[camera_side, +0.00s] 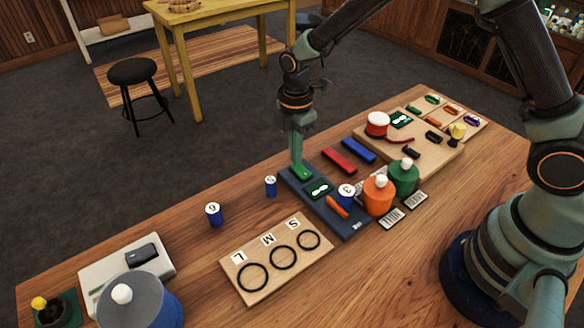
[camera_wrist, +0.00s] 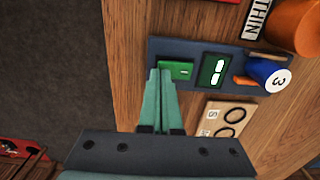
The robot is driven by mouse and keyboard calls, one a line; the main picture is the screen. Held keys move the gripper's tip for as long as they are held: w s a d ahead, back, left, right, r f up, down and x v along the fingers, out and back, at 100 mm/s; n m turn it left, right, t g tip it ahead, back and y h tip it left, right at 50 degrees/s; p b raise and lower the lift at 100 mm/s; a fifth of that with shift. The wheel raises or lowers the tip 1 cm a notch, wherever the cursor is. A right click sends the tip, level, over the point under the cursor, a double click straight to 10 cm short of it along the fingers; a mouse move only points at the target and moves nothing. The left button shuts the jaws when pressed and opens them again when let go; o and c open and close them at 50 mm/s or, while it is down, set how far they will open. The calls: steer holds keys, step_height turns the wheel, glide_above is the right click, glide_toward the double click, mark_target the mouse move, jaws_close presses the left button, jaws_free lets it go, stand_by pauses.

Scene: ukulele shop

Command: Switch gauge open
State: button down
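The gauge is a dark blue slab (camera_side: 350,228) on the wooden table, and its edge also shows in the wrist view (camera_wrist: 190,47). A green switch (camera_side: 303,173) sits at its far-left end. A dark green display (camera_side: 319,189) with white marks is beside it. A blue cylinder marked 3 (camera_side: 346,193) and an orange lever (camera_side: 337,207) are farther along the slab. My gripper (camera_side: 296,158) points down at the green switch with its fingers together. In the wrist view its fingertips (camera_wrist: 160,72) are at the switch's left side (camera_wrist: 184,70). I cannot tell whether they touch it.
Orange (camera_side: 378,198) and green (camera_side: 404,179) canisters stand right of the gauge. Blue cylinders marked 5 (camera_side: 271,186) and 6 (camera_side: 214,215) stand to its left. A ring board (camera_side: 235,263) lies in front. Red (camera_side: 339,160) and blue (camera_side: 358,151) bars lie behind.

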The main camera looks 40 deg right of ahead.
steer(key=shift+f, duration=0.5)
steer(key=shift+r, duration=3.55)
steer(key=s+d+r+m+t, duration=0.5)
steer(key=s+d+r+m, duration=0.6)
steer(key=m, duration=0.7)
steer(key=s+r, duration=0.3)
steer(key=shift+s+r+t, duration=0.25)
steer(key=shift+r+t, duration=0.05)
steer(key=shift+r, duration=0.1)
